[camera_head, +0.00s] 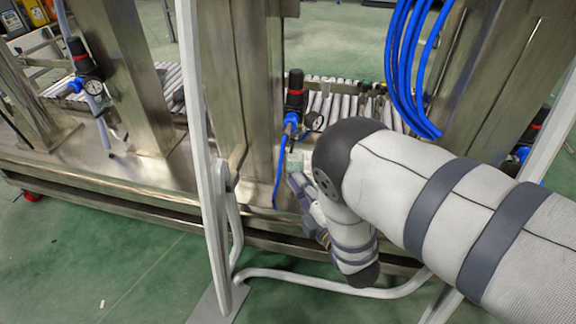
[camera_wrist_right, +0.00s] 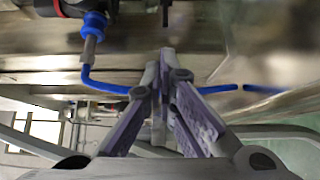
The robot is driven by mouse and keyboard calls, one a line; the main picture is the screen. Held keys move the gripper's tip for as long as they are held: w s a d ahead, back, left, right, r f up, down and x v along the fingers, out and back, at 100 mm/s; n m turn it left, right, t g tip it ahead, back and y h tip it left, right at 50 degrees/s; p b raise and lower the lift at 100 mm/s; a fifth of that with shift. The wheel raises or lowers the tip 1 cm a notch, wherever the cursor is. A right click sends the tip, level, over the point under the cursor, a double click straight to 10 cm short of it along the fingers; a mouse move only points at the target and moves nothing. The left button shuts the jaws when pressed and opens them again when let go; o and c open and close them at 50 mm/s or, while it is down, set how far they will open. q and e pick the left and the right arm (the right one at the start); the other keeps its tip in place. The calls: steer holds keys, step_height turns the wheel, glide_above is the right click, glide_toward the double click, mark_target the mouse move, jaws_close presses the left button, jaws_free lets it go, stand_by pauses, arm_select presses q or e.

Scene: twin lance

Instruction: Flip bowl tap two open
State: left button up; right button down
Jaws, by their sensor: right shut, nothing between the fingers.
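A black and red regulator unit (camera_head: 295,92) with a round gauge (camera_head: 313,121) and a blue fitting (camera_head: 291,118) is mounted on the steel frame. I cannot tell which part is bowl tap two or how it is set. My right gripper (camera_head: 298,182) is low in front of it, below the gauge, partly hidden by my forearm. In the right wrist view my gripper (camera_wrist_right: 164,62) is shut and empty, its fingertips together. The blue fitting (camera_wrist_right: 95,20) and a blue tube (camera_wrist_right: 108,88) are beyond it at upper left. My left gripper is out of view.
A similar unit (camera_head: 84,65) stands at far left. Blue hoses (camera_head: 398,65) hang at upper right. A white tubular rail (camera_head: 207,150) stands in front of the frame. A roller conveyor (camera_head: 338,100) lies behind.

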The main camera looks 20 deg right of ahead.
mark_target(293, 146)
steer(key=w+b, duration=0.1)
steer(key=w, duration=0.2)
steer(key=w+b, duration=0.1)
steer(key=w, duration=0.1)
steer(key=w+b, duration=0.1)
steer(key=w, duration=0.2)
steer(key=shift+w+a+f, duration=0.2)
steer(key=shift+w+a, duration=0.15)
steer(key=shift+a, duration=0.05)
steer(key=shift+w+r, duration=0.1)
steer(key=shift+w, duration=0.15)
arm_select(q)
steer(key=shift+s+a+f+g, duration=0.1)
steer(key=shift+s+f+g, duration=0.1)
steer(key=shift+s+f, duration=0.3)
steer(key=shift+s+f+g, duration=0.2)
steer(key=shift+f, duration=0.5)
arm_select(e)
steer(key=shift+s+d, duration=0.1)
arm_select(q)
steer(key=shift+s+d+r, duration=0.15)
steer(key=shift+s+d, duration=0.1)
arm_select(e)
steer(key=shift+s+d+n+y, duration=0.1)
steer(key=shift+n+y, duration=0.3)
steer(key=shift+y, duration=0.2)
